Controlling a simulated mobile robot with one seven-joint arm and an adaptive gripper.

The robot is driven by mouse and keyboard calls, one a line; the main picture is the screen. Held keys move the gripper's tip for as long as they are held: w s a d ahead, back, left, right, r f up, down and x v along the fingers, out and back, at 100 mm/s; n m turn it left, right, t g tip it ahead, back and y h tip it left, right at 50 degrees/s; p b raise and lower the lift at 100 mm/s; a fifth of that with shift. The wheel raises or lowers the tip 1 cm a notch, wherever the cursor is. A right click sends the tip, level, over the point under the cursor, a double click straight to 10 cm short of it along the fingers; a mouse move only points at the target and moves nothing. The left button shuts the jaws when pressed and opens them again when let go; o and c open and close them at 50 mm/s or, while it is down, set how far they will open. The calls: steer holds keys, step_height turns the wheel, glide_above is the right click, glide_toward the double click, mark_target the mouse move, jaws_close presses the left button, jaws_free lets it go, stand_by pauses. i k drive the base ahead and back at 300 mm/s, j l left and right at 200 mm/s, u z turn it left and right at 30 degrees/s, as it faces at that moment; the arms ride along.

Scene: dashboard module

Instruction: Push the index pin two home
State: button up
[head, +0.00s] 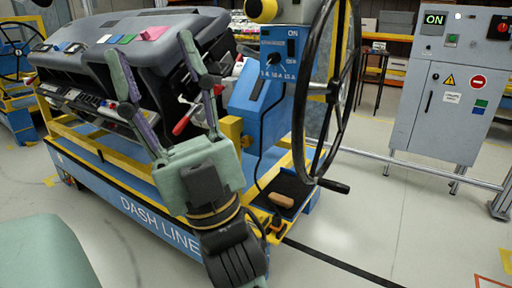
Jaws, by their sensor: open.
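My gripper (150,48) is open and empty, its two fingers pointing up in front of the dashboard module (165,45). The module rests on a blue and yellow cart (120,197) marked DASH LINE. No part is clearly marked as index pin two. A red-handled part (183,123) shows between my fingers, at the module's near end. A yellow fitting (231,128) sits just right of my gripper, on the blue post's side. My gripper and wrist hide part of the cart and the module's lower end.
A blue control box (283,55) with a dial stands right of my gripper. A large black handwheel (330,95) with a crank handle is beside it. A dark tray (289,193) holds a tan piece. A grey cabinet (440,100) and rail stand at right. Right floor is mostly clear.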

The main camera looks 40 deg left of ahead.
mark_target(218, 89)
steer(key=u, duration=1.55)
